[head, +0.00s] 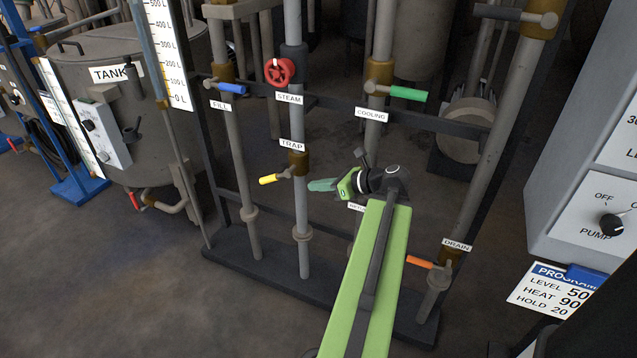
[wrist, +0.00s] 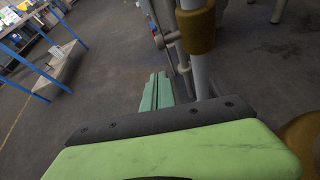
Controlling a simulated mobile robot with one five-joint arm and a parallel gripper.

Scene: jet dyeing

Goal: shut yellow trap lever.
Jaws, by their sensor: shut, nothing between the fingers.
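The yellow trap lever (head: 268,179) sticks out to the left, tilted slightly down, from the valve on the pipe under the TRAP label (head: 291,144). My gripper (head: 322,185) is just right of this pipe in the head view, at about the lever's height, with the pipe between them in the picture. Its green fingers are shut and empty, and also show in the wrist view (wrist: 155,92). A grey pipe with a brass collar (wrist: 197,30) stands right beside the fingers there. I cannot make out the yellow lever in the wrist view.
Nearby are a blue fill lever (head: 232,88), red steam wheel (head: 279,71), green cooling lever (head: 408,94) and orange drain lever (head: 419,262). Vertical pipes and a dark frame crowd the arm. A tank (head: 130,75) stands left; floor in front is clear.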

